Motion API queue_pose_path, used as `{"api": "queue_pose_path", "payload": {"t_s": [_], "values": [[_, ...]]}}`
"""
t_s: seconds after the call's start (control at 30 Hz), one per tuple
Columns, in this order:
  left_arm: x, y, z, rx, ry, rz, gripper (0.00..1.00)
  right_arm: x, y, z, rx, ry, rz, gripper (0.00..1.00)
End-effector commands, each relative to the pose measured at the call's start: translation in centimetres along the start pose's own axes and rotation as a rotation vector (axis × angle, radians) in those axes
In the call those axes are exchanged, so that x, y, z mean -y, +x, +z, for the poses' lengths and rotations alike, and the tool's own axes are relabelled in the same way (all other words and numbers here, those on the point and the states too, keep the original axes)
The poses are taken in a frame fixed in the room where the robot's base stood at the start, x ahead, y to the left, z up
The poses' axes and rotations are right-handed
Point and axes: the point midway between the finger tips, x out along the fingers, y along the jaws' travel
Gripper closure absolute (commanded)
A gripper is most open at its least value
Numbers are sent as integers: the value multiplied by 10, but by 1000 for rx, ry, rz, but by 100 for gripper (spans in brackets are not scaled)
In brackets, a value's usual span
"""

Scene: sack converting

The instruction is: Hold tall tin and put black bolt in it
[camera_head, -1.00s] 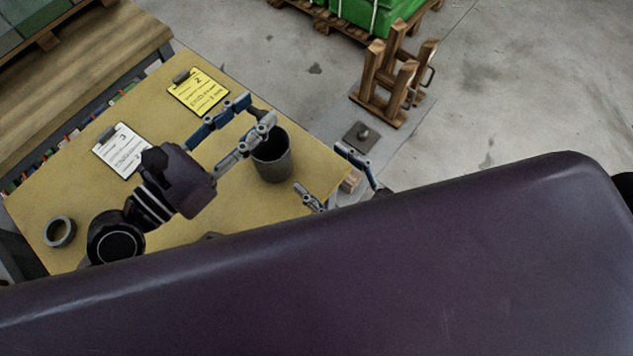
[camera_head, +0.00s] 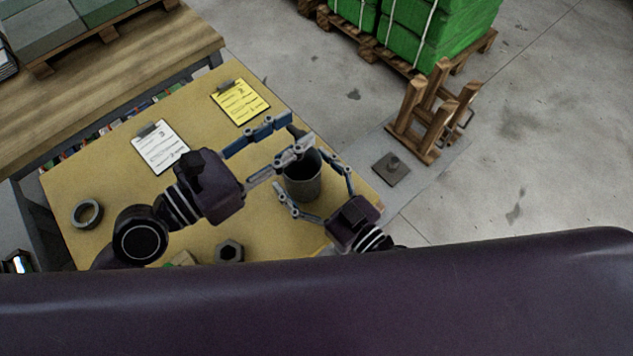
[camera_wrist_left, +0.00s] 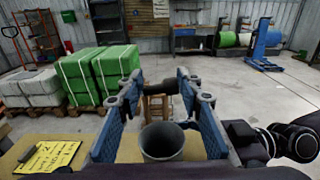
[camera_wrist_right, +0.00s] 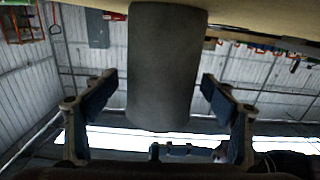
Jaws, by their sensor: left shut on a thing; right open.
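The tall tin (camera_head: 302,182) is a dark grey open cylinder standing upright near the right edge of the yellow table top. My left gripper (camera_head: 292,140) is above it, shut on the black bolt (camera_wrist_left: 163,87), which lies across between its fingertips in the left wrist view. The tin's open mouth (camera_wrist_left: 162,130) shows below the bolt there. In the head view the bolt is mostly hidden by the fingers. My right gripper (camera_wrist_right: 158,82) is open, with one finger on each side of the tin (camera_wrist_right: 162,65); gaps show on both sides in the right wrist view.
A grey ring (camera_head: 87,213) and a dark hex nut (camera_head: 229,252) lie on the yellow table (camera_head: 120,195). A white clipboard (camera_head: 161,147) and a yellow clipboard (camera_head: 240,102) lie toward the back. A wooden stand (camera_head: 432,115) is on the floor beyond the table.

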Motion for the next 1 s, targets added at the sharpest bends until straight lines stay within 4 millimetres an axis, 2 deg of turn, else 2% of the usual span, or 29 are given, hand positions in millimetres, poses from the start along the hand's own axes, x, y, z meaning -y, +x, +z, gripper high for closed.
{"api": "queue_pose_path", "payload": {"t_s": [0.37,0.8,1.0], "values": [[0,0,0,1,0,0,91,0,6,0,1,1,-1,22],[0,0,0,1,0,0,91,0,6,0,1,1,-1,68],[-2,1,0,1,0,0,91,0,6,0,1,1,0,68]]}}
